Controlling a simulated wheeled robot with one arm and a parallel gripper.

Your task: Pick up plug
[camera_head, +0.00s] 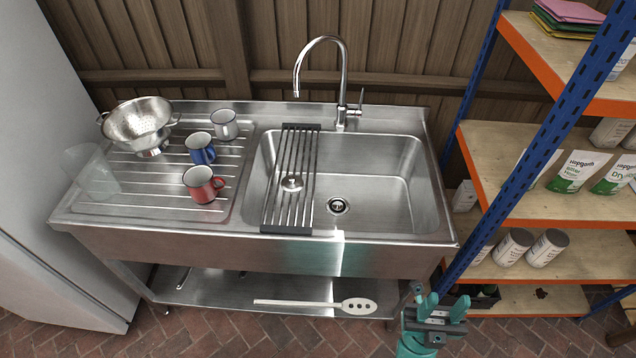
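A small round metal piece with a raised handle, which looks like the plug (291,182), rests on the slatted roll-up rack (288,215) that lies across the left part of the sink basin (385,190). The drain (338,206) shows in the basin floor to the right of the rack. My gripper (442,304) is at the lower right, in front of the sink's right front corner, well away from the plug. Its teal fingers point up and stand apart, with nothing seen between them.
A colander (140,122), a clear jug (92,172) and three mugs (203,185) stand on the left drainboard. The tap (343,75) rises behind the basin. A slotted spoon (355,306) lies on the lower shelf. Blue-and-orange shelving (545,60) stands close on the right.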

